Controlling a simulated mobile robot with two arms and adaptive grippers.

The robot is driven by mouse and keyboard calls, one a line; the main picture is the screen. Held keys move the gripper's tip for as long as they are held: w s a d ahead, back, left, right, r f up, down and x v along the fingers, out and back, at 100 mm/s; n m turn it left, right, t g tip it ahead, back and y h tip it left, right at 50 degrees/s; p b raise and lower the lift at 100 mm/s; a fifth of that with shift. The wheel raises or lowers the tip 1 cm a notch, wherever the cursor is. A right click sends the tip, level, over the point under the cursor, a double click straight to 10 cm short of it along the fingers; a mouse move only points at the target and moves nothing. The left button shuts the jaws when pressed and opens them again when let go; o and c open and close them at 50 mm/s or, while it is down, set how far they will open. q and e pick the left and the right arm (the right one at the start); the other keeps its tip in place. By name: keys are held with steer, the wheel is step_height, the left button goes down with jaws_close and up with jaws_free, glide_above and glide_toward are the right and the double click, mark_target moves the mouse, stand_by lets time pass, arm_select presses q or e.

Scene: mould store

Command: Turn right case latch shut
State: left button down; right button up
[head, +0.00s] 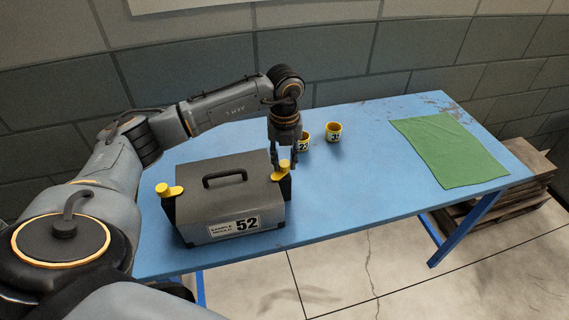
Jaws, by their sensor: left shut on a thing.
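A grey case (190,215) with a black top handle and a label reading 52 stands on the blue table. A yellow left latch (169,190) sits at its left end. A yellow right latch (284,167) sits at its right end, by the top edge. My left gripper (281,168) points down over the right end of the case and is shut on the right latch. Its fingers hide part of the latch. My right gripper is not in view.
Two small yellow cups with number labels, one partly hidden (305,137) and one clear (334,132), stand behind the gripper on the blue table (365,190). A green cloth (450,150) lies at the right. Wooden pallets (530,165) are stacked beyond the table's right end.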

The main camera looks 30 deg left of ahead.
mark_target(285, 163)
arm_select(q)
steer(key=m+b, duration=0.1)
steer(key=m, duration=0.2)
steer(key=shift+m+b, duration=0.3)
steer(key=shift+b, duration=0.05)
steer(key=shift+m+b, duration=0.7)
steer(key=shift+m, duration=0.9)
steer(key=shift+r, duration=0.1)
steer(key=c, duration=1)
jaws_free()
steer(key=shift+c, duration=0.2)
step_height(285, 163, up, 12)
